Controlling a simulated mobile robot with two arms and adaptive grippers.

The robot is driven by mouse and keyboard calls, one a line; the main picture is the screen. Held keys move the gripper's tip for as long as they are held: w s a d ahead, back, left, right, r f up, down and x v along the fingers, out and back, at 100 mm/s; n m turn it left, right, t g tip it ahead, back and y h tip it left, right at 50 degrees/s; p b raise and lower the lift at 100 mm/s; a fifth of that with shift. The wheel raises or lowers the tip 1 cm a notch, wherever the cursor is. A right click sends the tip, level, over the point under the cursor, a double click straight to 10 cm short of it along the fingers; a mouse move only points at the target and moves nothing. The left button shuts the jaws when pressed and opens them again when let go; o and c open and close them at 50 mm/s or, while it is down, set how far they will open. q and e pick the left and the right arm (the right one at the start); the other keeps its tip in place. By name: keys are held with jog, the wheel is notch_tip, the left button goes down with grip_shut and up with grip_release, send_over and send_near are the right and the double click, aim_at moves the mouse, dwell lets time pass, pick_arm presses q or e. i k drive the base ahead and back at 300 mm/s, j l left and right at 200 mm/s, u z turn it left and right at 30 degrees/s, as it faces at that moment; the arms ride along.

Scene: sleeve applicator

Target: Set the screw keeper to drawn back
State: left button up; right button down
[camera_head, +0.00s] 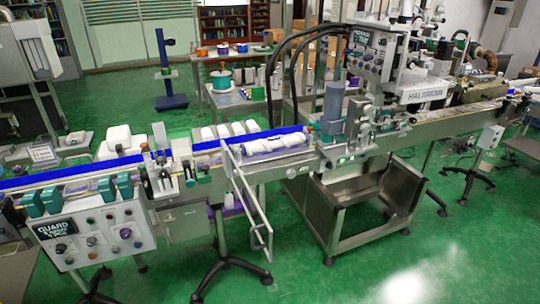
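The sleeve applicator (425,86) stands at the right of centre, on a long conveyor line. A grey upright cylinder (333,104) and several small fittings (362,122) sit at its near side, above the conveyor. I cannot tell which small part is the screw keeper, or how it is set; the parts are too small here. Neither of my grippers shows in the head view.
The conveyor (75,177) with blue strips runs from lower left to upper right. A control box (95,235) hangs below its left end. A metal guard frame (252,200) juts out in front. A steel bin (365,208) stands below the applicator. Green floor is clear in front.

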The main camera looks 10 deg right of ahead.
aim_at(309, 128)
jog(key=i+l+u, duration=0.5)
jog(key=l+u, duration=0.2)
jog(key=i+l+u, duration=0.2)
jog(key=l+u, duration=0.2)
